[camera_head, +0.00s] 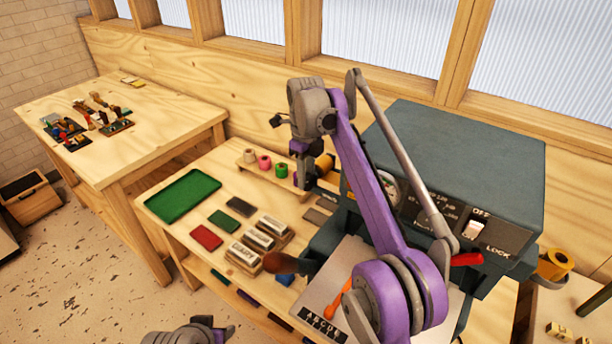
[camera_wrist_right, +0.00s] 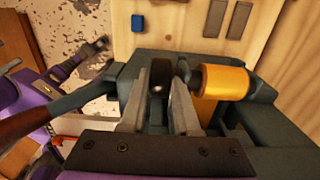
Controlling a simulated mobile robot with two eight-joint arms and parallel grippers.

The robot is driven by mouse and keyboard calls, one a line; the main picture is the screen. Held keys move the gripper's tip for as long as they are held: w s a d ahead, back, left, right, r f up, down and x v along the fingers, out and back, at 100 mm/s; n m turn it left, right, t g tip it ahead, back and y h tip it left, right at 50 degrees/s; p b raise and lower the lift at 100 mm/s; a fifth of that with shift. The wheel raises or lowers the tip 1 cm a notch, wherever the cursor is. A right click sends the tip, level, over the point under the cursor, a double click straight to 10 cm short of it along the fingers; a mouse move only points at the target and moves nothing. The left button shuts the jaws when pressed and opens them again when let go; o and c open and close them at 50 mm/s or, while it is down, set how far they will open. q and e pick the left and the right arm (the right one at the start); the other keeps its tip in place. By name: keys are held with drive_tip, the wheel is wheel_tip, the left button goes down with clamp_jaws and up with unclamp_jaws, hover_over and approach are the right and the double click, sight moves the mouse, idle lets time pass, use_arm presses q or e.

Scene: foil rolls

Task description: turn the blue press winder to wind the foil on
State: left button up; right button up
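The blue-grey press (camera_head: 465,150) stands on the bench at right. A gold foil roll (camera_wrist_right: 222,82) sits on its side in the wrist view and shows partly in the head view (camera_head: 326,164). A dark round winder knob (camera_wrist_right: 161,73) is beside the roll. My right gripper (camera_wrist_right: 162,82) has one finger on each side of this knob, and the knob fills the gap between them. In the head view my right gripper (camera_head: 305,178) is partly hidden by its own wrist. My left gripper (camera_head: 215,335) is low at the bottom edge, away from the press; its fingers are unclear.
The press's brown-handled lever (camera_head: 283,264) sticks out at its front left. A green tray (camera_head: 183,195), small foil rolls (camera_head: 265,163) and several labelled blocks (camera_head: 243,257) lie on the bench. A second table (camera_head: 150,145) stands at the back left.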

clamp_jaws()
use_arm(q)
drive_tip(key=shift+f, duration=0.15)
use_arm(e)
drive_tip(key=shift+s+d+f+t+y+b, duration=0.1)
drive_tip(key=shift+d+t+y+b, duration=0.05)
drive_tip(key=shift+t+y+b, duration=0.3)
drive_tip(key=shift+s+d+f+t+y+b, duration=0.1)
drive_tip(key=shift+t+y+b, duration=0.15)
drive_tip(key=shift+y, duration=0.3)
drive_tip(key=shift+t+y+b, duration=0.3)
drive_tip(key=shift+t+y, duration=0.1)
drive_tip(key=shift+y, duration=0.1)
use_arm(q)
drive_tip(key=s+f, duration=0.1)
drive_tip(key=f, duration=0.2)
drive_tip(key=shift+s, duration=0.35)
use_arm(e)
drive_tip(key=shift+r, duration=0.15)
use_arm(q)
drive_tip(key=shift+r, duration=0.1)
use_arm(e)
drive_tip(key=o, duration=0.6)
unclamp_jaws()
